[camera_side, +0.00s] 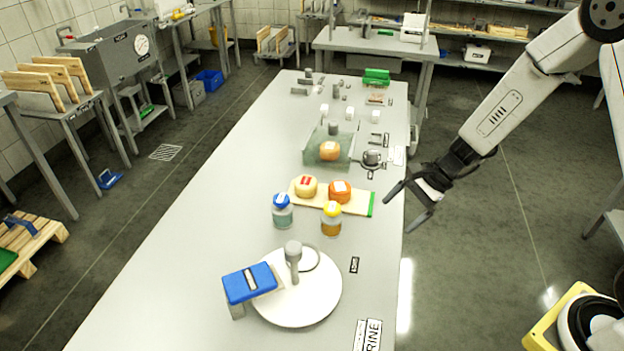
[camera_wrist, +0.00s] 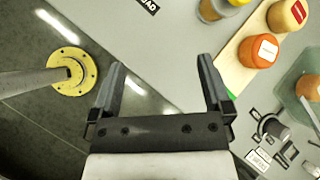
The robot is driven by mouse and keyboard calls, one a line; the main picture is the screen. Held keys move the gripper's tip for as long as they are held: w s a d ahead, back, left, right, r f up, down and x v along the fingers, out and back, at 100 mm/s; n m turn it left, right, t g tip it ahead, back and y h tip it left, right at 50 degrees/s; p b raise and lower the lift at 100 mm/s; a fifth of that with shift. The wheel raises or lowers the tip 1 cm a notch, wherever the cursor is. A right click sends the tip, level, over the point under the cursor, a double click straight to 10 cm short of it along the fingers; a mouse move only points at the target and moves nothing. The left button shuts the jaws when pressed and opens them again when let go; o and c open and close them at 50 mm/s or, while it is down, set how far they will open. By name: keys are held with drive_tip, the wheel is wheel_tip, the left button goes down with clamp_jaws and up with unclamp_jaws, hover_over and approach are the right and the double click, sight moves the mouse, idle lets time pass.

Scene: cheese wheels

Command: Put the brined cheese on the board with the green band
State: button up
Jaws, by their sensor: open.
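The light wooden board (camera_side: 360,203) has a green band (camera_side: 371,204) at its right end. It bears a pale yellow cheese with a red label (camera_side: 306,187) and an orange cheese with a white label (camera_side: 340,191). Behind it, a pale orange cheese (camera_side: 330,150) sits in a clear greenish tank (camera_side: 313,154); its label is not readable. In the wrist view the orange cheese (camera_wrist: 258,51), red-labelled cheese (camera_wrist: 286,16) and tank cheese (camera_wrist: 309,87) are at upper right. My gripper (camera_side: 397,213) is open and empty, off the table's right edge, right of the board (camera_wrist: 231,75).
A blue-lidded jar (camera_side: 283,212) and a yellow-lidded jar (camera_side: 331,220) stand in front of the board. A white round plate (camera_side: 318,298) with a blue-topped device (camera_side: 250,283) is nearer. A small metal pot (camera_side: 372,158) stands right of the tank. The table's left side is clear.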

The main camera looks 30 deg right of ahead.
drive_tip(key=s+d+r+n+h, duration=0.2)
drive_tip(key=s+r+n+h, duration=0.4)
drive_tip(key=n, duration=1)
drive_tip(key=s+h, duration=0.2)
drive_tip(key=s, duration=0.2)
drive_tip(key=shift+s+r+n, duration=0.15)
drive_tip(key=shift+s+n, duration=0.15)
drive_tip(key=shift+s, duration=0.05)
